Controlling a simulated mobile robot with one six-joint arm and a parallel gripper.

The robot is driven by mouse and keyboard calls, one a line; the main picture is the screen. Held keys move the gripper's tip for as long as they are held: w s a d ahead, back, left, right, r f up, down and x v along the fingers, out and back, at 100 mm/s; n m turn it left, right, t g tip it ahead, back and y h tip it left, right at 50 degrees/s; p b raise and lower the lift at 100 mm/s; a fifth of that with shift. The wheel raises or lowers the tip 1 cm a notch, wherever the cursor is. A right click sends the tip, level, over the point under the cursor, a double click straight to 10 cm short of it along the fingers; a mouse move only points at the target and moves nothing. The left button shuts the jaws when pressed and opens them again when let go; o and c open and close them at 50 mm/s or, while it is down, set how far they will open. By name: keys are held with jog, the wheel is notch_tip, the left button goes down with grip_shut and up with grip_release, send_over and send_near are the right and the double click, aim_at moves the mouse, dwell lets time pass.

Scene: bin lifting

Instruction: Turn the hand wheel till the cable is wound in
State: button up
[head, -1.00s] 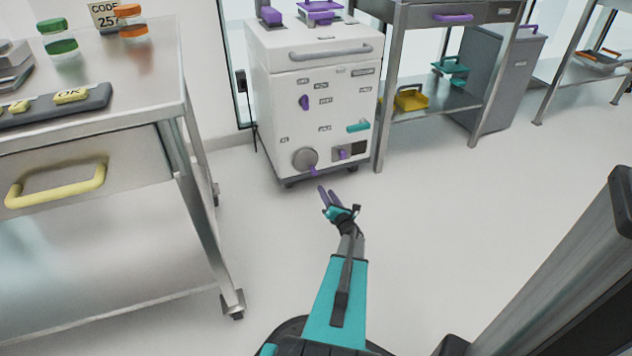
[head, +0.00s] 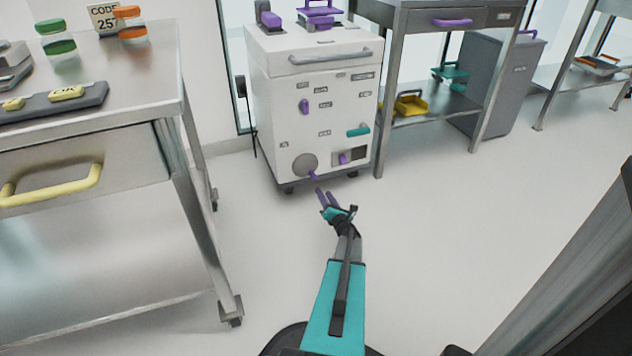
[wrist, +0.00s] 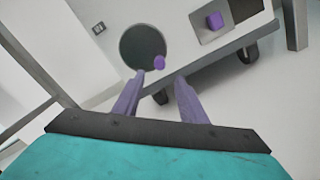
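The hand wheel is a round grey disc (head: 305,164) low on the front of a white wheeled cabinet (head: 285,125). A purple crank knob (head: 313,175) sticks out at its lower right edge. In the wrist view the wheel (wrist: 139,50) is ahead, with its knob (wrist: 159,62) at the right side. My gripper (head: 323,194) is just below and in front of the knob. In the wrist view its two purple fingers (wrist: 160,78) are spread, with the knob beyond and between their tips. Nothing is held. I cannot make out the cable to be wound.
A steel table with a yellow-handled drawer (head: 50,188) stands at the left. Steel shelving (head: 430,108) stands right of the cabinet, with a grey bin (head: 503,80) beyond. A small panel with a purple knob (head: 350,156) is right of the wheel. The floor in front is clear.

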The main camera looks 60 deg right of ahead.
aim_at(316, 179)
jog(key=b+x, duration=0.3)
jog(key=x, duration=0.8)
jog(key=shift+c, duration=0.4)
grip_shut()
jog(key=shift+d, duration=0.15)
